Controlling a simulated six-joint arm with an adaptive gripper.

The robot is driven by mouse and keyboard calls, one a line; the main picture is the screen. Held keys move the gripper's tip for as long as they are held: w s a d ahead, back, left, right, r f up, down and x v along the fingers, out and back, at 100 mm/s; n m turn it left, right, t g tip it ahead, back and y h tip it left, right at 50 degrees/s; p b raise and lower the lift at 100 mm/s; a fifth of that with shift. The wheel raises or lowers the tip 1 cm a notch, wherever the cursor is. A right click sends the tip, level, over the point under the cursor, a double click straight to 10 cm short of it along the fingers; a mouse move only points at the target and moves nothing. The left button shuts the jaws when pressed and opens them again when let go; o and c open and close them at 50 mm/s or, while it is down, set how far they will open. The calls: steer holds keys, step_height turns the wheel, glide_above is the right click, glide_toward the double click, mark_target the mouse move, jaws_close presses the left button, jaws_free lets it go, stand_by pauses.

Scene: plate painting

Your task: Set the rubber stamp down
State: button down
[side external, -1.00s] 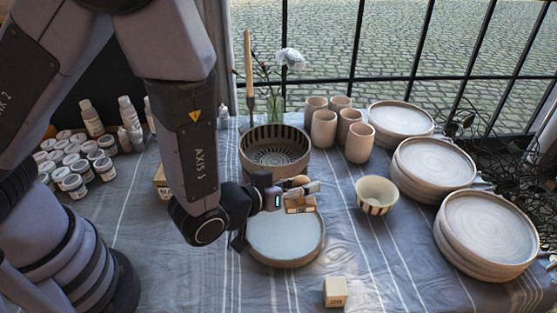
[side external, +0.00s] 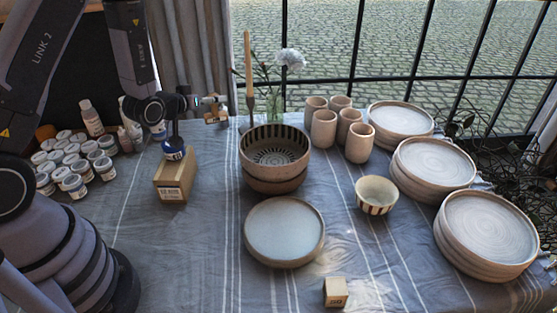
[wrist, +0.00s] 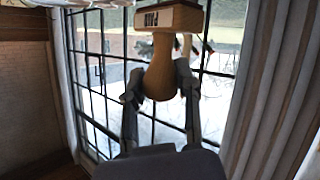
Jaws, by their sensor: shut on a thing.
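My gripper (side external: 207,103) is raised at the back left of the table, left of the candle. It is shut on the rubber stamp (side external: 215,117), whose block shows below the fingers in the side view. In the wrist view the gripper (wrist: 158,90) pinches the stamp's rounded wooden handle (wrist: 162,70). The stamp's flat wooden block, with a dark printed mark, is at the top of that view. The stamp appears clear of the table. The pale round plate (side external: 284,232) lies at the front centre, with nothing on it.
A labelled tan box (side external: 173,190) stands below my wrist, beside several paint jars (side external: 75,180). A striped bowl stack (side external: 274,165) is behind the plate. A candle (side external: 249,65) and flower vase (side external: 274,105) stand nearby. A small wooden block (side external: 335,292) lies in front. Cups (side external: 324,130) and plate stacks (side external: 485,235) are right.

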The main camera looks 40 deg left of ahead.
steer(key=s+a+n+y, duration=0.1)
steer(key=s+a, duration=0.2)
steer(key=a, duration=0.4)
steer(key=s+a+n+y, duration=0.1)
steer(key=s+a, duration=0.3)
steer(key=a, duration=0.4)
steer(key=w+a+f, duration=0.2)
steer(key=w+f, duration=0.2)
steer(key=f, duration=0.1)
steer(key=w+a+f, duration=0.1)
steer(key=w+f, duration=0.3)
steer(key=w+a+f, duration=0.2)
steer(key=w+f, duration=0.3)
steer(key=shift+a+f, duration=0.3)
steer(key=shift+f, duration=1.6)
steer(key=shift+f, duration=0.1)
steer(key=c, duration=0.8)
jaws_free()
